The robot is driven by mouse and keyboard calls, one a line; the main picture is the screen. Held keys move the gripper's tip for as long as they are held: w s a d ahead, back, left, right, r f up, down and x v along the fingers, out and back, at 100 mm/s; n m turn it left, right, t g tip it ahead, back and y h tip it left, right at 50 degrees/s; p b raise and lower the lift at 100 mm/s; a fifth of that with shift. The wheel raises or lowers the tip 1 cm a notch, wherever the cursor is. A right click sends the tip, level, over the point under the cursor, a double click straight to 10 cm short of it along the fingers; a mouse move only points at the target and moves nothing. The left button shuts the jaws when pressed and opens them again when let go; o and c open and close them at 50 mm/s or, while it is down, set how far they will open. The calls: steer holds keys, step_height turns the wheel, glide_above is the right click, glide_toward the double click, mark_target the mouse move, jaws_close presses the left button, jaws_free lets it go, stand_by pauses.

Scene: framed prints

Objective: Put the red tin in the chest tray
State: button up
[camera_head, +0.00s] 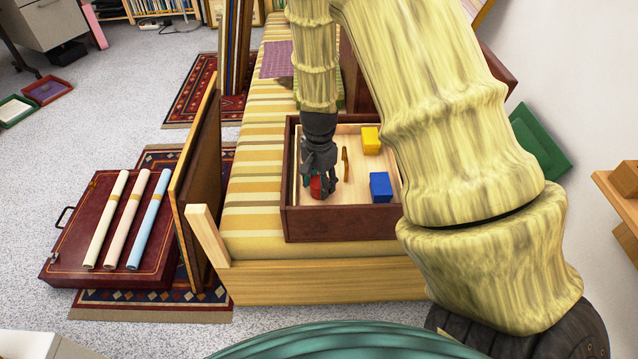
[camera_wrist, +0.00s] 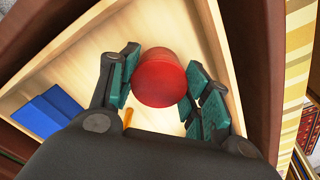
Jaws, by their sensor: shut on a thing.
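The red tin (camera_wrist: 160,78) is a short round cylinder between the two finger pads of my gripper (camera_wrist: 161,88) in the wrist view. In the head view the red tin (camera_head: 317,187) shows partly below my gripper (camera_head: 322,182), whose fingers cover much of it. My gripper is shut on the tin, inside the walls of the chest tray (camera_head: 340,226), near its left side. The tray has dark wooden walls and a pale floor. I cannot tell whether the tin touches the floor.
A yellow block (camera_head: 371,140), a blue block (camera_head: 381,187) and a thin brown stick (camera_head: 345,163) are also in the tray. The tray sits on a striped bench (camera_head: 252,200). A framed panel (camera_head: 197,180) stands left. Rolled prints (camera_head: 127,220) lie on a red case (camera_head: 67,258).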

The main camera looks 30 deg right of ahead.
mark_target(319, 182)
steer(key=o, duration=1.1)
steer(key=shift+r, duration=0.1)
step_height(319, 182, up, 12)
steer(key=p, duration=0.3)
